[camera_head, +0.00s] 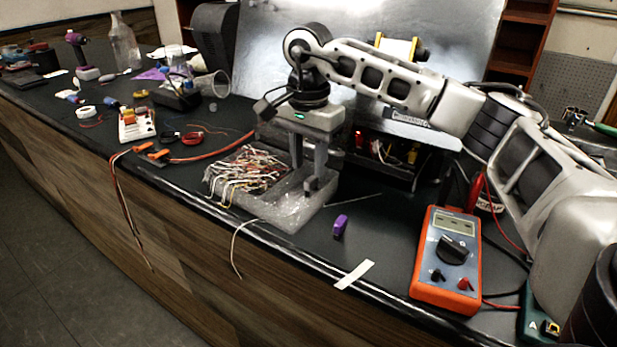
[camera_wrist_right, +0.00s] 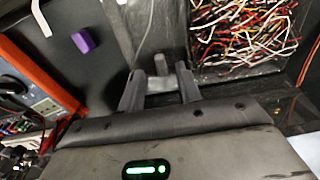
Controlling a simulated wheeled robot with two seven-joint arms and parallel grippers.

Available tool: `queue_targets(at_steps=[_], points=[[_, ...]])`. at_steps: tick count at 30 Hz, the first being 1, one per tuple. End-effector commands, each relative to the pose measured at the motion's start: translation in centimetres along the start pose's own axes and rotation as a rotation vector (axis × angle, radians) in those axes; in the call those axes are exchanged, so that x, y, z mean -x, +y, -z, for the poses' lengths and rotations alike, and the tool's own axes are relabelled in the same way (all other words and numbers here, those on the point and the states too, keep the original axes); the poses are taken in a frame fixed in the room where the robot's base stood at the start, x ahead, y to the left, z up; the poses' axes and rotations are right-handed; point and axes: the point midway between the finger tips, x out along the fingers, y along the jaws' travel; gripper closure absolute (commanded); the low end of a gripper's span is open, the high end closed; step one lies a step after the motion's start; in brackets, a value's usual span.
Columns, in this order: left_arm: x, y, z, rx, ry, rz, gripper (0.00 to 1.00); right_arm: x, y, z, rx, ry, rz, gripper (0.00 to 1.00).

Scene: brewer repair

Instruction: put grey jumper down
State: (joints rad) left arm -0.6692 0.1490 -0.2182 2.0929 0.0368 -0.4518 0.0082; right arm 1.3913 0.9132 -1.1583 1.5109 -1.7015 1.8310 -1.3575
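My right gripper (camera_head: 308,184) points down over the clear, empty compartment of a plastic tray (camera_head: 290,213). In the right wrist view, my right gripper (camera_wrist_right: 160,80) has its two dark fingers apart, with a small grey piece between them. This piece looks like the grey jumper (camera_wrist_right: 161,78); it spans the gap and appears gripped. The jumper cannot be made out in the head view. Whether it touches the tray floor is unclear. My left gripper is not in view.
Tangled wires (camera_head: 250,170) fill the tray's other compartment. A purple block (camera_head: 340,226), a white strip (camera_head: 354,274) and an orange multimeter (camera_head: 447,262) are to the right. The bench's front edge is close to the tray.

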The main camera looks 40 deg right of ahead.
Motion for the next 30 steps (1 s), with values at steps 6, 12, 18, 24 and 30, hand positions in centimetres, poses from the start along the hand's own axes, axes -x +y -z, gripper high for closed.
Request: queue_targets(at_steps=[6, 12, 18, 24, 30], points=[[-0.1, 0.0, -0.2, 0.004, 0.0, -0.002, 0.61, 4.6, -0.1, 0.0, 0.001, 0.0, 0.002, 0.66], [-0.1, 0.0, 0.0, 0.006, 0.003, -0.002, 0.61, 6.7, -0.1, 0.0, 0.001, 0.0, 0.0, 0.66], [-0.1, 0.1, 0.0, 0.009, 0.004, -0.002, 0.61, 7.1, 0.0, 0.0, 0.001, -0.001, -0.001, 0.66], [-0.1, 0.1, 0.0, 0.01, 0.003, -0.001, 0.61, 7.1, 0.0, 0.0, 0.001, 0.0, -0.001, 0.66], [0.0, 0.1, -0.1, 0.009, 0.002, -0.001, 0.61, 7.1, 0.0, 0.0, 0.001, 0.0, -0.001, 0.66]])
